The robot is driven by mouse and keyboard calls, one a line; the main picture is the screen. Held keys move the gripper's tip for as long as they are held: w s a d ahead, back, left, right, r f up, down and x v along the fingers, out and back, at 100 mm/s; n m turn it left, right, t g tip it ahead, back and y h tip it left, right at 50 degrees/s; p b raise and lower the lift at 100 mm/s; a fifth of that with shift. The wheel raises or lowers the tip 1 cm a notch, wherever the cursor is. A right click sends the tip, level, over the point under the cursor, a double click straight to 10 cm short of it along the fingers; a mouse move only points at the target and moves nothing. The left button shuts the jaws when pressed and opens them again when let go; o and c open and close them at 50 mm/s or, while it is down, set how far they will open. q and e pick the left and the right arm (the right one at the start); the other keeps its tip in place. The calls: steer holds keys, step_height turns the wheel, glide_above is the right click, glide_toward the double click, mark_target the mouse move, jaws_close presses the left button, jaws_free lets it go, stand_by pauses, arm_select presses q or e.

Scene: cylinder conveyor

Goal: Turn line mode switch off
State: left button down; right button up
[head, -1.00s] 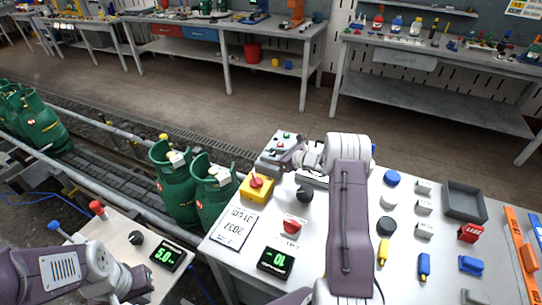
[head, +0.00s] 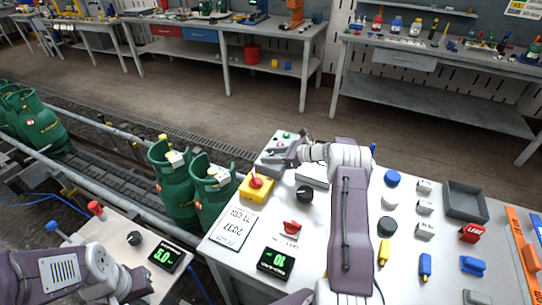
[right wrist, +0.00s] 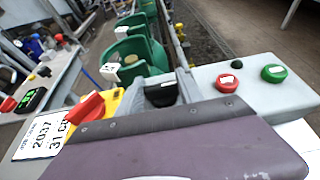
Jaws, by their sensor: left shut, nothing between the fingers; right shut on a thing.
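A grey control box (head: 272,158) stands at the far left part of the white table. In the right wrist view the box (right wrist: 200,78) carries a black rotary switch (right wrist: 160,92), a red button (right wrist: 227,83) and a green button (right wrist: 274,73). Its labels are not readable. My right gripper (head: 293,156) is at the box, shut on the black switch; its fingertips are largely hidden. In the right wrist view my purple arm part covers the foreground. My left gripper (head: 128,286) is at the lower left, shut and empty, beside the small white table.
A yellow box with a red switch (head: 256,182), a black knob (head: 305,194) and a red knob (head: 292,227) stand close by. Green gas cylinders (head: 172,190) stand at the conveyor to the left. A grey tray (head: 466,218) lies at the right.

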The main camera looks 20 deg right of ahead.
steer(key=o, duration=1.4)
steer(key=v, duration=0.7)
steer(key=shift+s+d+r, duration=0.1)
steer(key=shift+s, duration=0.05)
